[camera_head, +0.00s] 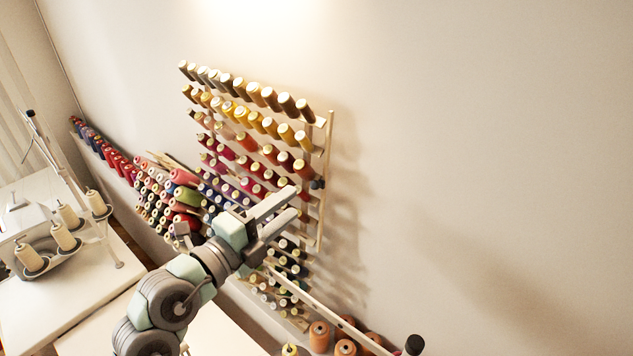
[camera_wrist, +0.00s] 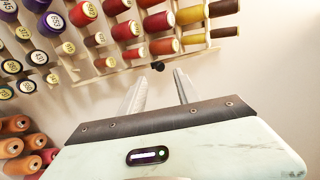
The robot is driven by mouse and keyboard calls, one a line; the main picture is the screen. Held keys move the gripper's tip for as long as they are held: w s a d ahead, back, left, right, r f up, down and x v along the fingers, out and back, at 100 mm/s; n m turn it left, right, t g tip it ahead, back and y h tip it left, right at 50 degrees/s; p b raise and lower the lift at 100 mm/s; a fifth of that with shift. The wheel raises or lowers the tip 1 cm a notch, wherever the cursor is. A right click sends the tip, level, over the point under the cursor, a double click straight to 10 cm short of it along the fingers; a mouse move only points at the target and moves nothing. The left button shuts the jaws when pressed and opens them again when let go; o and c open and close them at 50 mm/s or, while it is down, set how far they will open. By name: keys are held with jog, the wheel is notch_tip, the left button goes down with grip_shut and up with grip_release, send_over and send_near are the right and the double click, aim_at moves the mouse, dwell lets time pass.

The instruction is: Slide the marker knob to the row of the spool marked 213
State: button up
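A wooden rack (camera_head: 319,215) on the wall holds several rows of coloured thread spools. A dark marker knob (camera_head: 317,183) sits on the upright rail at the rack's right side, around mid-height. In the wrist view the knob (camera_wrist: 158,66) appears just beyond the fingertips, between their lines. My gripper (camera_head: 296,199) is open and empty, in front of the rail near the knob. Its two fingers in the wrist view (camera_wrist: 162,75) stand apart, with no visible contact with the knob. Some spool ends carry number labels (camera_wrist: 55,20), but I cannot make out 213.
Pink and red cones (camera_head: 185,177) are stacked left of the rack. Orange cones (camera_head: 319,335) stand below it, and a black-topped post (camera_head: 414,344) is at lower right. A sewing machine with cream cones (camera_head: 65,237) is at left. The wall right of the rack is bare.

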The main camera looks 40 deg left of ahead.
aim_at(313, 186)
jog(key=w+p, duration=0.2)
jog(key=w, duration=0.5)
jog(key=shift+w+a, duration=0.1)
jog(key=shift+a, duration=0.1)
jog(key=shift+c, duration=0.5)
grip_shut()
dwell(0.6)
